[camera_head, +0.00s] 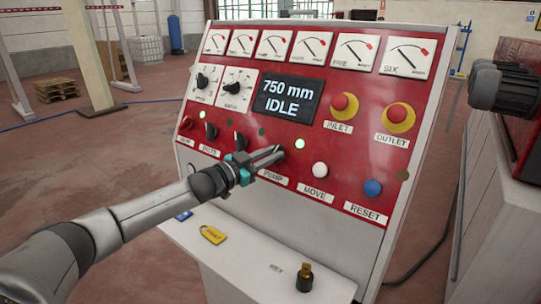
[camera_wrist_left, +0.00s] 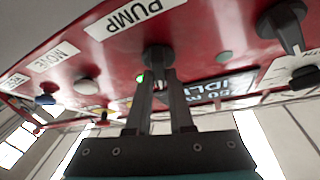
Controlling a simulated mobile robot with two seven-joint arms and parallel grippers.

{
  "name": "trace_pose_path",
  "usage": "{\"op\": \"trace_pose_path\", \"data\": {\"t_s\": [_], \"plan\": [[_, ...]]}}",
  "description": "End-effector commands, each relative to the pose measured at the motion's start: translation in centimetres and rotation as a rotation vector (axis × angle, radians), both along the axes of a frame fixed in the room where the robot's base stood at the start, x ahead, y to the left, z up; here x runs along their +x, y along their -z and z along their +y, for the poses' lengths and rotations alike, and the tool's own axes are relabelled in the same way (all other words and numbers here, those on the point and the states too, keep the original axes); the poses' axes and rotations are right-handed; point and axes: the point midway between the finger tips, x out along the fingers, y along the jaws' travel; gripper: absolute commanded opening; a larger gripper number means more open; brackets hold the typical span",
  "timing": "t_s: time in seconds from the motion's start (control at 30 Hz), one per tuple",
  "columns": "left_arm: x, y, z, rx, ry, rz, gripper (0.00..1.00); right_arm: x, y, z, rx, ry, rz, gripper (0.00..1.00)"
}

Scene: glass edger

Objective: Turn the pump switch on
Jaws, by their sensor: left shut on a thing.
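The red control panel (camera_head: 330,150) stands in front of me. My left gripper (camera_head: 276,153) reaches in from the left, its fingers on the dark pump switch above the PUMP label (camera_head: 272,177). In the left wrist view the pump switch (camera_wrist_left: 157,57) sits between the fingertips of the gripper (camera_wrist_left: 158,75), which is shut on it. The fingers hide part of the knob, so its exact angle is hard to tell. A small green lamp (camera_wrist_left: 140,77) glows beside it. My right gripper is not in view.
The white MOVE button (camera_head: 320,170) and blue RESET button (camera_head: 373,188) are right of the pump switch. Red INLET (camera_head: 345,104) and OUTLET (camera_head: 397,115) buttons are above. The display (camera_head: 288,98) reads 750 mm IDLE. A yellow padlock (camera_head: 213,235) and a key switch (camera_head: 305,278) are on the shelf.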

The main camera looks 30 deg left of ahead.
Motion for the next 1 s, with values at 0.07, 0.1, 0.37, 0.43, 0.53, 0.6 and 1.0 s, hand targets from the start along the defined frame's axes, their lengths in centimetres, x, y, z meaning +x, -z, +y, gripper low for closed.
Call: {"op": "trace_pose_path", "data": {"t_s": [0.07,0.1,0.37,0.43,0.53,0.6,1.0], "plan": [[0.05,-0.15,0.21,0.046,0.021,-0.003,0.0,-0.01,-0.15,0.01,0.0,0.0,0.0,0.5],[0.06,-0.17,0.16,0.063,0.032,-0.004,0.0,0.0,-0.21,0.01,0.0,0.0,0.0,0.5],[0.05,-0.11,0.13,0.146,0.079,-0.01,0.0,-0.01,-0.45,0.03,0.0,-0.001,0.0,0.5],[0.05,-0.09,0.11,0.156,0.086,-0.012,0.0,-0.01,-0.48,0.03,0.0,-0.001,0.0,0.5],[0.04,-0.07,0.05,0.166,0.093,-0.013,0.0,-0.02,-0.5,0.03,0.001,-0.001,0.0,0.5],[0.04,-0.06,0.02,0.17,0.094,-0.014,0.0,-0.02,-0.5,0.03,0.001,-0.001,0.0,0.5],[0.04,-0.07,-0.01,0.172,0.096,-0.015,0.28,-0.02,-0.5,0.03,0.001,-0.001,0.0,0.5]]}}
